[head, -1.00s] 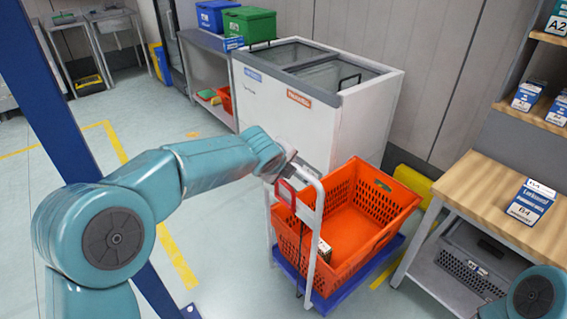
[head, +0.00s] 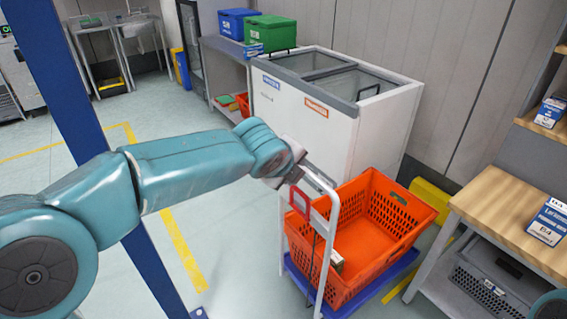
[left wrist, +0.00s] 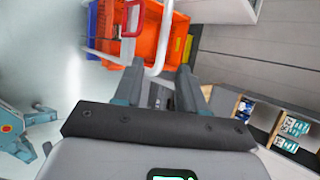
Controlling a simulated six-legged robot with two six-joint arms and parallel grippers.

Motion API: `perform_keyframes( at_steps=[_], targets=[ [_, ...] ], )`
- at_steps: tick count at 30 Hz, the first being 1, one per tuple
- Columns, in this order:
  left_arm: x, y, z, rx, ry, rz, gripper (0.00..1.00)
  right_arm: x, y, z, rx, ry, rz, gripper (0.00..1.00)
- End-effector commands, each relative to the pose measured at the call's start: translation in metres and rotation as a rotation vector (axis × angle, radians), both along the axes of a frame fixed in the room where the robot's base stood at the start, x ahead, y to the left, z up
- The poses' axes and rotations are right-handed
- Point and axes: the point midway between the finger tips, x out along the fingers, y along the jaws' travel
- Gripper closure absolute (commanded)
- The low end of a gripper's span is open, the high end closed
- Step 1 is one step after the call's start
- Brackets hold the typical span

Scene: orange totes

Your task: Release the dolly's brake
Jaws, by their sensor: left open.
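The dolly has a blue base (head: 385,280) and a white upright handle frame (head: 328,232). An orange tote (head: 372,225) stands on it. A red brake lever (head: 300,202) sits on the handle; a red loop (left wrist: 187,47), likely the same lever, shows in the left wrist view. My left gripper (head: 297,172) is by the top of the handle, just above the lever. In the left wrist view its two fingers (left wrist: 158,85) are apart with nothing between them, and the handle's top bar (left wrist: 158,65) lies just beyond the tips. My right gripper is out of view.
A white chest freezer (head: 325,120) stands behind the dolly. A wooden-topped table (head: 500,205) stands to the right, with a grey crate (head: 490,285) below. A blue post (head: 75,100) stands at left. Floor left of the dolly is clear.

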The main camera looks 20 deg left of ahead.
Motion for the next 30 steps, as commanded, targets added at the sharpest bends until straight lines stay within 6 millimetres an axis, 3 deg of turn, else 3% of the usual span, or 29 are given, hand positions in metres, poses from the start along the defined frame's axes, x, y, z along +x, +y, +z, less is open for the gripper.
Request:
perform_keyframes(
  at_steps=[3,9,23,26,29,30],
  targets=[
    [-0.021,0.002,0.023,-0.001,-0.004,-0.001,0.59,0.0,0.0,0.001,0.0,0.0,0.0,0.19],
    [-0.044,0.004,0.045,0.0,-0.001,-0.001,0.59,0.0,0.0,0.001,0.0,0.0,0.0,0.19],
    [-0.05,0.004,0.049,-0.002,0.004,0.0,0.59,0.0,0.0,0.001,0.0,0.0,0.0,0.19],
    [-0.049,-0.001,0.027,-0.045,0.043,0.024,0.59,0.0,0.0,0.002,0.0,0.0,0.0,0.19],
    [-0.048,-0.012,-0.029,-0.168,0.145,0.102,0.59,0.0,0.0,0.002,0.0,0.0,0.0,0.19],
    [-0.051,-0.018,-0.06,-0.237,0.202,0.156,0.59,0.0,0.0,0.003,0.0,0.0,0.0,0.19]
  ],
)
